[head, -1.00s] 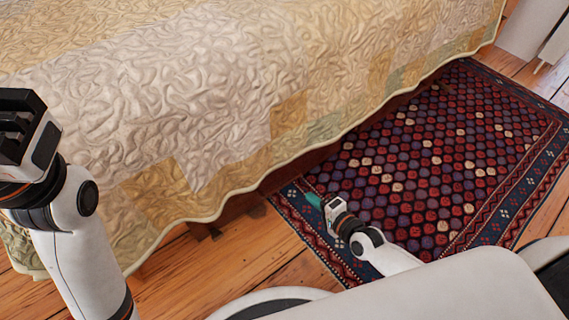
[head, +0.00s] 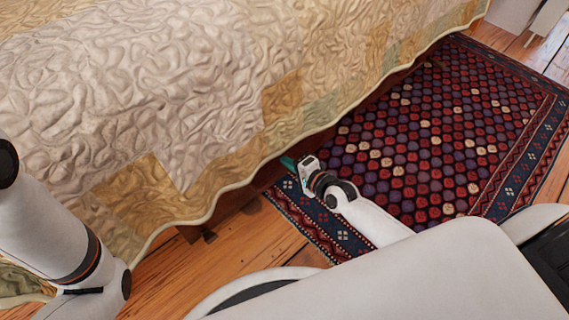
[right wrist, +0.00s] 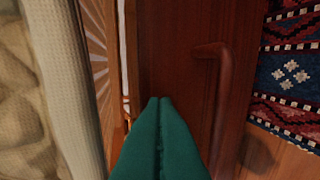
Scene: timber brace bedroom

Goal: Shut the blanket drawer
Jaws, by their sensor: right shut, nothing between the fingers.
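The blanket drawer (right wrist: 180,60) fills the middle of the right wrist view as a dark reddish-brown wooden front with a bent bar handle (right wrist: 222,85). A narrow pale gap shows along its left side, beside a lighter wooden panel with a rayed pattern (right wrist: 95,50). My right gripper (right wrist: 157,100) is shut and empty, its green fingertips in front of the drawer wood, left of the handle. I cannot tell whether they touch it. In the head view my right gripper (head: 287,162) is at the quilt's lower edge, which hides most of the drawer. My left gripper is out of view; only its arm shows.
A patchwork quilt (head: 190,90) covers the bed and hangs over its side. A patterned dark rug (head: 430,130) lies on the plank floor (head: 250,245) beside the bed. Pale furniture (head: 515,15) stands at the far top right.

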